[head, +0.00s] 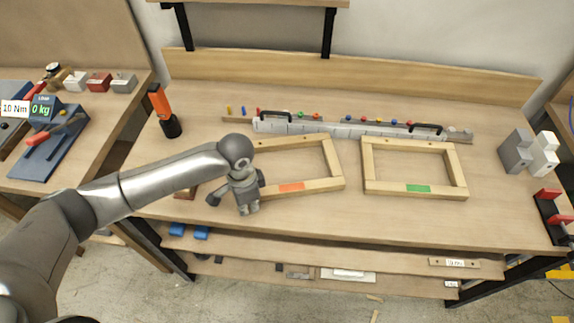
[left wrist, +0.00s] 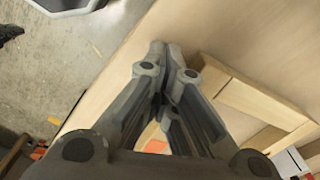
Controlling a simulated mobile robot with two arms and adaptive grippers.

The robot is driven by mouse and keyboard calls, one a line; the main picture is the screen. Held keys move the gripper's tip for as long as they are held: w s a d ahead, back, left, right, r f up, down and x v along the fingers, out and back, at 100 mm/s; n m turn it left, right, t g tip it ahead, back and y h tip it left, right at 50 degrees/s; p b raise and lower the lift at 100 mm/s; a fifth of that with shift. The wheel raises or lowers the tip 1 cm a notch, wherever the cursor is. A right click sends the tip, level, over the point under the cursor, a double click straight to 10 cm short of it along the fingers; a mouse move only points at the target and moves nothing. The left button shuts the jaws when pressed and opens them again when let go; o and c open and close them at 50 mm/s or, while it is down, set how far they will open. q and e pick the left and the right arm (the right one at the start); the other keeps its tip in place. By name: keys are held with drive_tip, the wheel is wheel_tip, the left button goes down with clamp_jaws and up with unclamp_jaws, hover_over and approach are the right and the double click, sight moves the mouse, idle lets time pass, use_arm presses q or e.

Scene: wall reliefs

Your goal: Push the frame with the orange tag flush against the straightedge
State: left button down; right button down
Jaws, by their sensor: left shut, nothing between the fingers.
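The wooden frame with the orange tag (head: 334,168) lies flat on the bench, left of the frame with the green tag (head: 372,180). Its orange tag (head: 291,187) is on the near rail. The light straightedge (head: 350,131) lies behind both frames. The orange-tag frame looks turned slightly against it, its far right corner closest and a gap at the left. My left gripper (head: 249,208) is shut and empty at this frame's near left corner, hiding its left side; I cannot tell whether it touches. The left wrist view shows the closed fingers (left wrist: 168,62) beside frame wood (left wrist: 262,98). My right gripper is not in view.
An orange-handled tool (head: 163,110) stands at the bench's left. Several coloured pegs (head: 376,120) line the back. Grey and white blocks (head: 530,152) and a red clamp (head: 550,210) are at the right. The front strip of the bench is mostly clear.

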use_arm(q)
drive_tip(key=shift+f, duration=0.75)
drive_tip(key=shift+r+p, duration=0.25)
drive_tip(key=shift+p, duration=0.15)
idle(0.4)
drive_tip(key=shift+w+b, duration=0.4)
drive_tip(key=shift+w, duration=1.2)
idle(1.6)
drive_tip(key=shift+w+d+b, duration=0.1)
drive_tip(key=shift+w+b, duration=0.6)
drive_tip(key=shift+w, duration=1.25)
idle(1.3)
